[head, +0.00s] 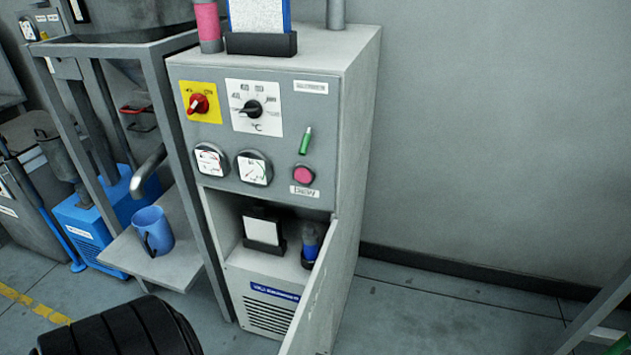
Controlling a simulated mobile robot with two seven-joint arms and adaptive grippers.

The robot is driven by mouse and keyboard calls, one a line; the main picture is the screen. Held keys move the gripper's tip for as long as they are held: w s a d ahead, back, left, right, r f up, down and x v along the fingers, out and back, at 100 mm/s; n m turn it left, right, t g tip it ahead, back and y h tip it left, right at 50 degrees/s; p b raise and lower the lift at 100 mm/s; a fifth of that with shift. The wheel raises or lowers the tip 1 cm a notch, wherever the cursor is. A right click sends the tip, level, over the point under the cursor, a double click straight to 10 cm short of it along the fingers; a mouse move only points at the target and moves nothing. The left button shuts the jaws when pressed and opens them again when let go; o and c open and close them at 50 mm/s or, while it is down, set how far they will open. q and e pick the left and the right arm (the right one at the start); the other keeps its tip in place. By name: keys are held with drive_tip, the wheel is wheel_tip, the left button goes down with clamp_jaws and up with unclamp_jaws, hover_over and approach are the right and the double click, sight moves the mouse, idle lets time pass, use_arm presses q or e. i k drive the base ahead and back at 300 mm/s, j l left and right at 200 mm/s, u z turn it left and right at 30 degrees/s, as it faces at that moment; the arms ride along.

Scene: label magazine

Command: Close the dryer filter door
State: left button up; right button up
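The dryer is a grey cabinet (322,120) standing against the wall, with a control panel on its upper front. Its filter door (318,295) is a light grey panel at the lower right of the front. The door stands open, swung out toward me from the right side of the opening, and its lower end runs out of the picture. Inside the opening are a white block in a dark holder (263,230) and a dark and blue cylinder (311,242). Neither of my grippers can be made out in the head view.
A blue mug (152,231) stands on a grey shelf (170,265) left of the dryer, under a metal spout. A black ribbed shape (125,330) fills the bottom left. The floor (430,310) right of the dryer is clear. A slanted grey frame (605,310) shows at lower right.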

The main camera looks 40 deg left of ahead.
sight(302, 337)
drive_tip(key=u, duration=1.4)
drive_tip(key=l, duration=0.1)
